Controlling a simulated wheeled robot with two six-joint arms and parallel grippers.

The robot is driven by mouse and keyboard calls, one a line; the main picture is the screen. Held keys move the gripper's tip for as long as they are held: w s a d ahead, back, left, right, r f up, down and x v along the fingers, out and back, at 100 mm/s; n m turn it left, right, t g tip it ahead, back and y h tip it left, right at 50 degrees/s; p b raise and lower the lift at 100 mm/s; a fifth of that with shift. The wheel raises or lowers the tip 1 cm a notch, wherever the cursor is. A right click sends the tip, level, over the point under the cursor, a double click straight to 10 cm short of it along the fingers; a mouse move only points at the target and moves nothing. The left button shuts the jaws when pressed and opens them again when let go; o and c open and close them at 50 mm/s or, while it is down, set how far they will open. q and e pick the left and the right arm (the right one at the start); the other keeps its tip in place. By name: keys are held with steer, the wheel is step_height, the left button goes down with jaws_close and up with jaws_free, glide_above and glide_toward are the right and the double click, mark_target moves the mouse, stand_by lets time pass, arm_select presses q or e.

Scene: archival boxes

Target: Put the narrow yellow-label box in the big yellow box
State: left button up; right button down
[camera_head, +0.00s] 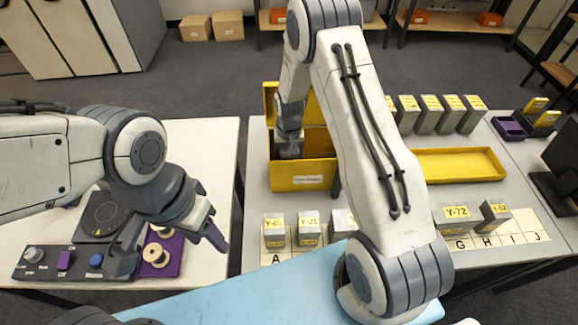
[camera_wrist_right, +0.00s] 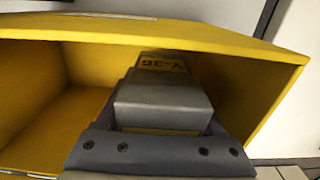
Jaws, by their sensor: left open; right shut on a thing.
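The big yellow box (camera_head: 303,174) stands open on the grey table, its lid raised at the back. My right gripper (camera_head: 289,146) reaches down into its left part, partly hidden by the box's front wall. In the right wrist view my right gripper (camera_wrist_right: 160,115) is shut on the narrow yellow-label box (camera_wrist_right: 163,66), whose label reads upside down, seemingly Y-36. The held box is inside the big yellow box (camera_wrist_right: 35,130), near one wall; I cannot tell whether it touches the floor. My left gripper (camera_head: 172,246) is open and empty over the white side table.
Several grey yellow-label boxes stand in a back row (camera_head: 430,113) and on the lettered front strip (camera_head: 275,230). A shallow yellow lid or tray (camera_head: 460,165) lies right. Purple bins (camera_head: 508,127) are far right. Spools (camera_head: 157,252) and a control panel lie below my left gripper.

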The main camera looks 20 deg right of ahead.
step_height(320, 180, down, 4)
steer(key=shift+f+p, duration=0.1)
steer(key=shift+p, duration=0.35)
steer(key=shift+f, duration=0.15)
steer(key=shift+f, duration=0.25)
steer(key=shift+c, duration=1.4)
jaws_free()
steer(key=shift+r, duration=0.1)
